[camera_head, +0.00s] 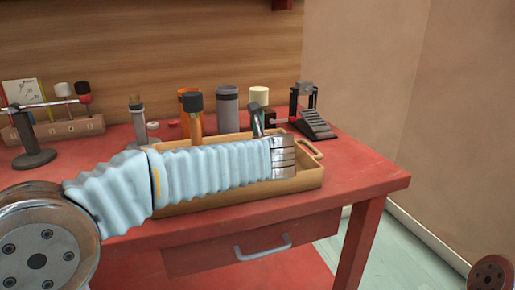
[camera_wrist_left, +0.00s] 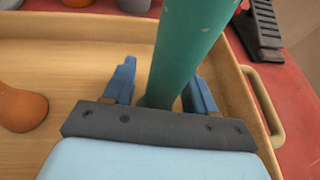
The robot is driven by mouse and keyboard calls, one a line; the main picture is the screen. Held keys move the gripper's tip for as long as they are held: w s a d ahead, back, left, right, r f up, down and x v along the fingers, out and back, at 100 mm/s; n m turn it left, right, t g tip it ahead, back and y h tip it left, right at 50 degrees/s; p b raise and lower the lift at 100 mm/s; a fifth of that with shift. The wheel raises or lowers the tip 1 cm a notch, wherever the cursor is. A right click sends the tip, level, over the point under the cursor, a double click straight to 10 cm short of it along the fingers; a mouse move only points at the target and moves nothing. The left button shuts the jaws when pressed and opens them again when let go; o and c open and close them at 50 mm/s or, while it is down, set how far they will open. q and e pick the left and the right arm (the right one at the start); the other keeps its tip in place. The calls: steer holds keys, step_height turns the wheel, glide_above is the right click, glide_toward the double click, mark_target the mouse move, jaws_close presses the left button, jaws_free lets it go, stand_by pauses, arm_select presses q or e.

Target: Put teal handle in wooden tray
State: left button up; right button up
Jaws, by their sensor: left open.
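The teal handle (camera_wrist_left: 183,50) stands tilted between the two blue fingers of my left gripper (camera_wrist_left: 160,85) in the left wrist view. The fingers are open on either side of it, and its lower end is partly hidden by the gripper body. The wooden tray (camera_wrist_left: 75,60) lies beneath; it also shows in the head view (camera_head: 270,193), largely covered by my left arm. The handle's upper part shows just beyond my wrist in the head view (camera_head: 257,118). Whether the handle touches the tray floor, I cannot tell. My right gripper is out of view.
An orange rounded object (camera_wrist_left: 20,108) is in the tray. A black pedal-like object (camera_head: 314,122) stands behind the tray's right end. Grey (camera_head: 228,108) and orange (camera_head: 190,120) cylinders stand at the back. The red table (camera_head: 365,172) is clear at the right.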

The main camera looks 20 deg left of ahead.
arm_select(q)
steer(key=shift+s+d+r, duration=0.1)
steer(key=shift+s+r, duration=0.1)
steer(key=shift+r, duration=0.05)
steer(key=v, duration=1.1)
steer(key=shift+s+d, duration=0.1)
steer(key=shift+s, duration=0.2)
